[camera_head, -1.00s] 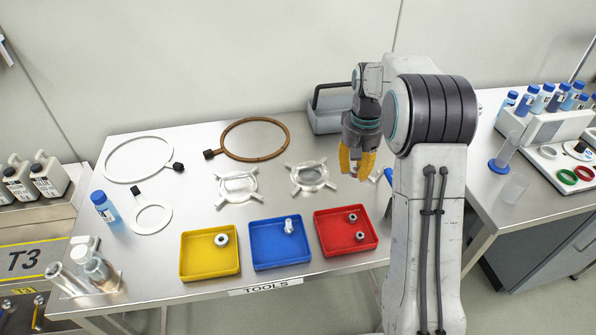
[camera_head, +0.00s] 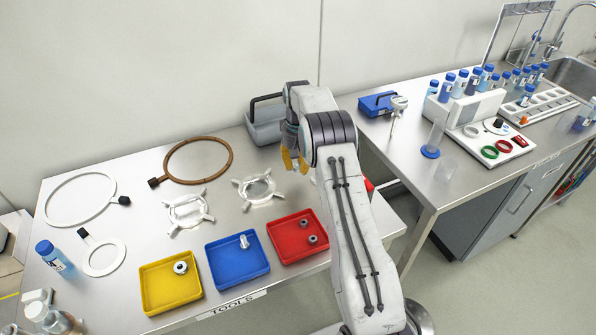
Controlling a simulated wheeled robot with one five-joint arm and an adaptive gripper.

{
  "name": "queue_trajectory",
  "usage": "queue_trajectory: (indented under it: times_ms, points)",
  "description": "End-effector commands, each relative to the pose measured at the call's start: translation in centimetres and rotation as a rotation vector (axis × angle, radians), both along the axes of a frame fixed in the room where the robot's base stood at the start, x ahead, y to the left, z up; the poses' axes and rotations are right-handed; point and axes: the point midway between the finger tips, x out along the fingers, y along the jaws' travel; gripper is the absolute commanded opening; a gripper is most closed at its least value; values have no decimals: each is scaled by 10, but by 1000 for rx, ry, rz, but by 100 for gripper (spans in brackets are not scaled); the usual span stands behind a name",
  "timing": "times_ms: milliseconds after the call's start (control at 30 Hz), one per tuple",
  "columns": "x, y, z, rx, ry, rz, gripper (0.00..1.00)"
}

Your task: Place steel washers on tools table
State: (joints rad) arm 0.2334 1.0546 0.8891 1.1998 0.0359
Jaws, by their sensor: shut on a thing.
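The tools table (camera_head: 205,232) is a steel bench marked TOOLS on its front edge. A steel ring-shaped piece, likely a washer (camera_head: 180,267), lies in the yellow tray (camera_head: 158,298). My gripper (camera_head: 294,163) has yellow fingers and is over the table's back right part, right of the clear clamp-like pieces. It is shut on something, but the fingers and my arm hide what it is. The blue tray (camera_head: 226,268) holds a small upright steel piece (camera_head: 244,241). The red tray (camera_head: 285,245) holds two dark nut-like pieces (camera_head: 308,231).
A brown ring (camera_head: 226,177) and white rings (camera_head: 75,200) lie at the back left. A grey toolbox (camera_head: 262,128) stands behind my gripper. A second bench (camera_head: 410,165) on the right holds bottles and a rack.

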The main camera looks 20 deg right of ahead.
Motion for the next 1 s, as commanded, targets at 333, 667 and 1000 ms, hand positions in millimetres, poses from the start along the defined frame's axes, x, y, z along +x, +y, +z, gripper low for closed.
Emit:
queue_trajectory:
  times_ms: [333,667,1000]
  points:
    - [4,-2,-12,1,3,0,0]
    - [4,-2,-42,0,0,0,0]
    - [5,-2,-45,0,0,0,0]
